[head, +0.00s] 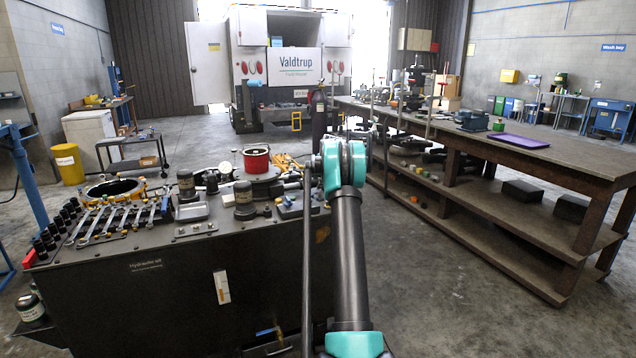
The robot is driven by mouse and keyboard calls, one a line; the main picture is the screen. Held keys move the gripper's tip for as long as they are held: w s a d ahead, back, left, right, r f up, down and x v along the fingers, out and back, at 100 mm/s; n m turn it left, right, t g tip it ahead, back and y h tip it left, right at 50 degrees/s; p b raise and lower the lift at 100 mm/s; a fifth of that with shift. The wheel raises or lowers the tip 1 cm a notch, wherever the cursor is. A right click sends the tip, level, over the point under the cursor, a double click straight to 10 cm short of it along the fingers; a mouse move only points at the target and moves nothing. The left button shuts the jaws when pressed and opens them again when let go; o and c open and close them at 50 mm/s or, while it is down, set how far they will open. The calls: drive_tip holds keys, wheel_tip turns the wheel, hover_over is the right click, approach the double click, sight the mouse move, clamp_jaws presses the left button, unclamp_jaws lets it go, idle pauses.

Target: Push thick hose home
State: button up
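I cannot pick out the thick hose with certainty in the head view. A thin grey upright tube (307,260) runs beside my arm, and I cannot tell whether it is a hose or part of me. My black and teal arm rises through the middle of the picture and bends at a teal joint. My gripper is not visible; the arm beyond that joint is hidden behind it. A dark tank (150,305) labelled as hydraulic stands at the front left, with fittings on its top.
On the tank top are a red can (257,160), several wrenches (118,220) and a round opening (113,188). A long wooden workbench (560,168) stands to the right with a purple mat (521,142). A white Valdtrup truck (292,62) is behind. The floor (440,300) between is clear.

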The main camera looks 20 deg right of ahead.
sight(312, 181)
clamp_jaws()
drive_tip(key=shift+s+a, duration=0.1)
drive_tip(key=shift+a, duration=1.45)
drive_tip(key=o, duration=0.8)
unclamp_jaws()
drive_tip(key=shift+a, duration=0.1)
drive_tip(key=shift+s+r, duration=0.3)
drive_tip(key=shift+r, duration=0.2)
drive_tip(key=v, duration=1)
drive_tip(key=shift+s+r, duration=0.2)
drive_tip(key=shift+r, duration=0.15)
